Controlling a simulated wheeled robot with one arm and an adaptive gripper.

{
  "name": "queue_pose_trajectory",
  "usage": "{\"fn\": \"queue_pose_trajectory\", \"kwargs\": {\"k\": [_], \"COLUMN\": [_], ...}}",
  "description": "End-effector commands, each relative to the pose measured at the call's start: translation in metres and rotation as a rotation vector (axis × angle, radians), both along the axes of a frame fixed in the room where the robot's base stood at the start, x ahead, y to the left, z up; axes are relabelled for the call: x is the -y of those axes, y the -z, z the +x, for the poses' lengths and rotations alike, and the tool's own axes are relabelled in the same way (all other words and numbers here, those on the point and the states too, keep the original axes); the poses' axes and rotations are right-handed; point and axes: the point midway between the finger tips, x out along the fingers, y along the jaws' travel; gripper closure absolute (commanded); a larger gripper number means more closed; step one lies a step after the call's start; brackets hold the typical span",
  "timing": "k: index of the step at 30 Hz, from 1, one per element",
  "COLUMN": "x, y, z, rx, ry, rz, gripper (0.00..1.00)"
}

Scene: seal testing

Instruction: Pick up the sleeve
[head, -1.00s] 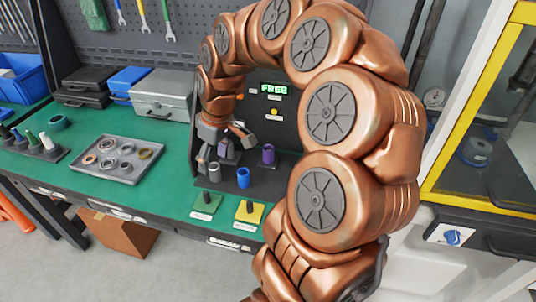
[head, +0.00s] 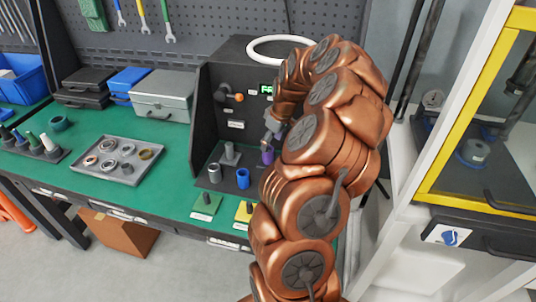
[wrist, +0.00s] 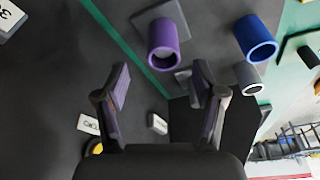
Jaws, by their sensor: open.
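A purple sleeve (head: 267,157) stands on the dark base of the test station, partly hidden by my arm in the head view. In the wrist view the purple sleeve (wrist: 163,43) shows its open end, just beyond the gap between my fingertips. My gripper (wrist: 159,85) is open and empty, with a finger on each side of that gap and no visible contact. In the head view my gripper (head: 273,128) is close above the purple sleeve, mostly hidden by the arm. A blue sleeve (head: 243,178) and a grey sleeve (head: 214,172) stand nearby.
A bare grey post (head: 230,153) stands left of the purple sleeve. The station's dark back panel (head: 236,125) rises behind. A grey tray of rings (head: 118,160) lies left on the green bench.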

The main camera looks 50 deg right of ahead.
Motion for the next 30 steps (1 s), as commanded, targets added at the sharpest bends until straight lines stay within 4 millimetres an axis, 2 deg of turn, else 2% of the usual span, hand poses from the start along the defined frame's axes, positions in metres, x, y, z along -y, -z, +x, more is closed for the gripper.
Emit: {"fn": "queue_pose_trajectory", "kwargs": {"k": [5, 15, 23, 30], "x": [-0.002, -0.007, -0.006, -0.006], "y": [0.01, 0.046, 0.048, 0.048], "z": [0.003, 0.011, 0.013, 0.013], "rx": [-0.001, -0.002, 0.001, 0.001], "ry": [0.001, -0.001, 0.0, 0.0], "rz": [0.001, 0.003, 0.0, 0.0], "gripper": [0.31, 0.31, 0.31, 0.55]}}
